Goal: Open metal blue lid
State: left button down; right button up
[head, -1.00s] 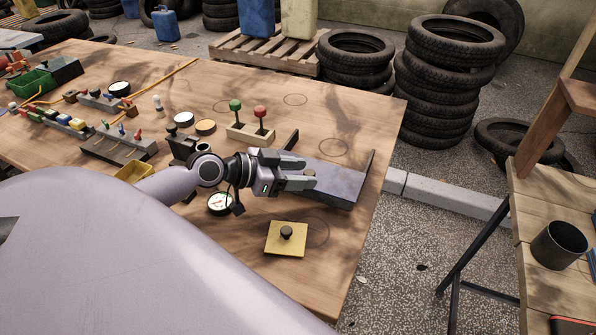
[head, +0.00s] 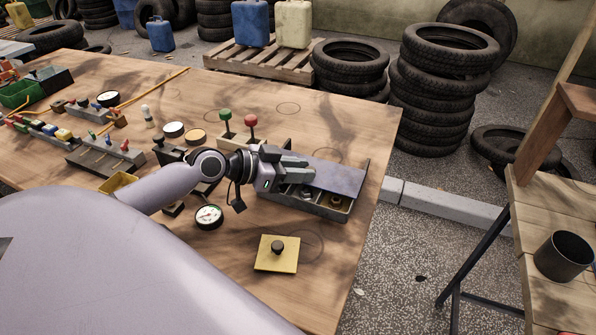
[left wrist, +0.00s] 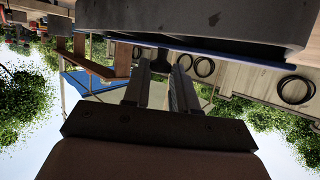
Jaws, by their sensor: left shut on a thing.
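The blue-grey metal lid (head: 338,178) lies over the back part of an open-topped metal box (head: 315,207) near the table's right edge. The front strip of the box is uncovered and shows compartments with small round metal parts (head: 336,203). My left gripper (head: 300,164) reaches in from the left, above the lid, and hides its left part. In the left wrist view, the two fingers (left wrist: 161,75) are closed around a small dark knob (left wrist: 160,63) beside the lid's blue edge (left wrist: 205,55). My right gripper is not seen.
A round gauge (head: 208,217) is by my left wrist. Red and green levers (head: 251,122) stand behind. Bare wood lies around the yellow plate.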

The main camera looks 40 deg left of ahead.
pick_arm(q)
jog(key=c, duration=0.9)
grip_release()
jog(key=shift+b+v, duration=0.4)
jog(key=shift+v, duration=3.2)
